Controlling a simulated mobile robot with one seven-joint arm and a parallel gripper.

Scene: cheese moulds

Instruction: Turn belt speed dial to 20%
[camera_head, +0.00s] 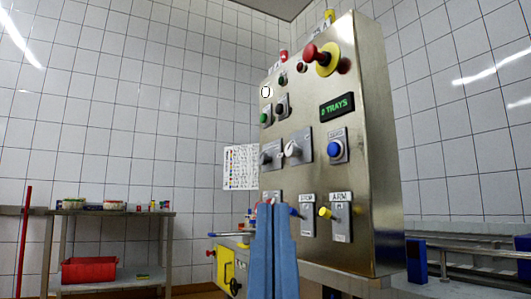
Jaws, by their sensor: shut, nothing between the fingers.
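A metal control panel (370,200) stands upright, seen at an angle. Midway up it are two grey rotary dials side by side, a nearer right dial (298,147) with a pale pointer mark and a left dial (268,155). Their labels and scales are too small to read, so I cannot tell which is the belt speed dial or what it is set to. My gripper (271,204), with blue fingers, points up in front of the panel's lower left part. Its fingers are shut with nothing held. In the picture it is below the dials, apart from them, and hides some lower controls.
A red mushroom button (311,52) on yellow juts out near the top. A blue button (334,150), a green "2 TRAYS" display (337,107), a yellow-tipped lever switch (326,212) and a blue-tipped one (295,212) are close by. A table (110,213) stands left.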

